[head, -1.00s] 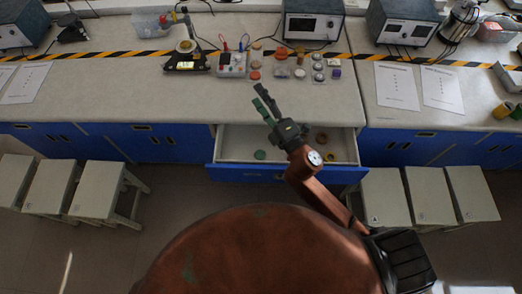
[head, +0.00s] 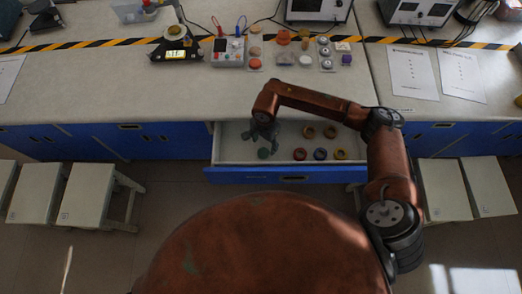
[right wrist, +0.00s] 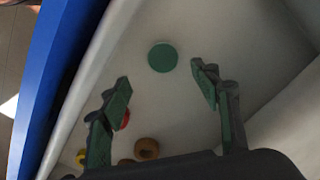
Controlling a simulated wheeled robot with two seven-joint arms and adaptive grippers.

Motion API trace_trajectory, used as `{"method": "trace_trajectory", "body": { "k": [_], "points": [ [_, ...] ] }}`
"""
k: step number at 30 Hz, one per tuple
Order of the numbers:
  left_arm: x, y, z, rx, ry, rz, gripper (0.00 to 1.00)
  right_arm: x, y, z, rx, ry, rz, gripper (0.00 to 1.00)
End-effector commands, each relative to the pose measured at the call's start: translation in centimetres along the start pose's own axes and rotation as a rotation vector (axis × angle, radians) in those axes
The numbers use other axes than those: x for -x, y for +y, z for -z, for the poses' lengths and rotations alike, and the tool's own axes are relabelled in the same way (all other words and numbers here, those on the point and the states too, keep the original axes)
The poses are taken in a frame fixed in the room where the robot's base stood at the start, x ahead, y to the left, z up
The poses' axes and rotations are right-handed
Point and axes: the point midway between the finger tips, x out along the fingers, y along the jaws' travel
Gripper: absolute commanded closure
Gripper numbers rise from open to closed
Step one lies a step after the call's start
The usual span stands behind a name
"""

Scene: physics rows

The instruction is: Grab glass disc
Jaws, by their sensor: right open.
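A round green disc, which looks like the glass disc (head: 263,153), lies flat on the floor of the open drawer, toward its left end. It also shows whole in the right wrist view (right wrist: 162,57), beyond the fingertips. My right gripper (head: 262,138) reaches down over the left part of the drawer, close to the disc. In the right wrist view its two green-padded fingers (right wrist: 160,78) are wide apart with nothing between them, and the disc lies ahead of the gap. My left gripper is not in view.
The open drawer (head: 285,175) also holds several coloured rings (head: 320,154) to the right of the disc. Its white walls stand close around the gripper. The counter (head: 120,90) above carries instruments and small samples. Stools stand on both sides.

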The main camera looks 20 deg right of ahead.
Motion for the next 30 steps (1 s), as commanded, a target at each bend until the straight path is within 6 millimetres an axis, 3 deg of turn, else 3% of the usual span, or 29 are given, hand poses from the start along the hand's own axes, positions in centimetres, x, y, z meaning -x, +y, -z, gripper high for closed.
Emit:
{"method": "trace_trajectory", "body": {
  "k": [5, 14, 22, 30],
  "points": [
    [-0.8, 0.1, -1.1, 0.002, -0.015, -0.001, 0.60, -1.7, 0.2, 0.3, -0.001, 0.004, -0.009, 0.43],
    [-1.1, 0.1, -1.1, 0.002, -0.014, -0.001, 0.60, -4.2, -0.1, 0.1, 0.001, 0.003, -0.007, 0.43],
    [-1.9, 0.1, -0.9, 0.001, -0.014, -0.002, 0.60, -8.1, -0.6, 0.0, 0.001, 0.001, -0.009, 0.43],
    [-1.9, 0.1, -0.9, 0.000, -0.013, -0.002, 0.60, -8.6, -0.7, 0.1, 0.003, 0.003, -0.005, 0.43]
  ]
}}
